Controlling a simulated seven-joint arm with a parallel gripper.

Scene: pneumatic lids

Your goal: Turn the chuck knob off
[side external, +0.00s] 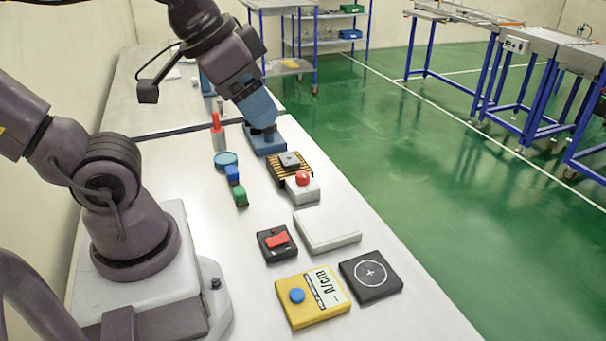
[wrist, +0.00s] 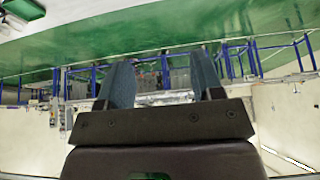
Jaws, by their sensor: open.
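The chuck knob is not labelled as such, so I cannot tell for sure which part it is. A round blue knob (side external: 297,295) sits on a yellow box (side external: 313,315) with a printed white face at the front of the table. A black plate (side external: 371,275) with a white circle and cross lies to its right. A black box with a red rocker (side external: 278,240) lies just behind.
A white slab (side external: 327,231), a white box with a red button (side external: 303,188) and a slatted piece (side external: 287,168) line the right side. The front-left tabletop is clear.

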